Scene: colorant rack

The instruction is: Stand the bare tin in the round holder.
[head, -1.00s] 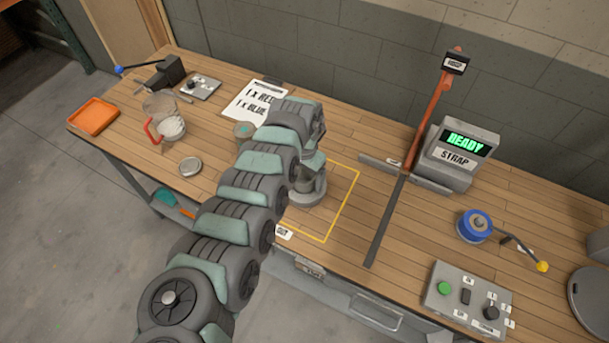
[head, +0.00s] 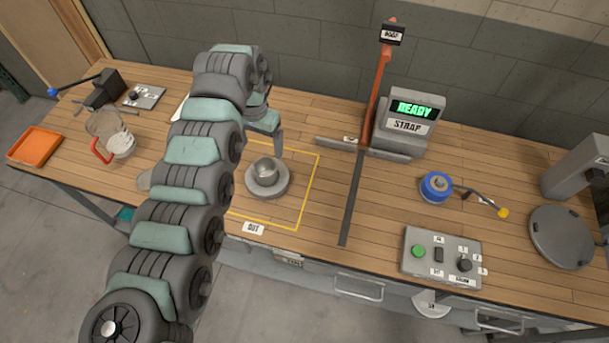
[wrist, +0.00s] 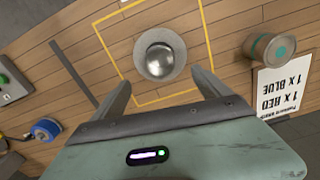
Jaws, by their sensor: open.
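The bare tin (head: 265,169) is a small plain grey metal cup. It stands, seemingly upright, in the middle of the round grey holder (head: 280,192) inside the yellow outline. In the wrist view the tin (wrist: 159,60) is a shiny round shape, ringed by the holder (wrist: 159,42). My gripper (wrist: 163,80) is open and empty, its two fingers apart on the near side of the holder. In the head view one finger shows just behind and above the tin, not touching it; the other finger is hidden.
A tin with a teal mark (wrist: 270,47) stands beside the order sheet (wrist: 284,95). A press-like lever (head: 379,85) and the strap unit (head: 408,125) stand right of the outline. A glass jug (head: 112,135) and orange tray (head: 35,146) are at the left.

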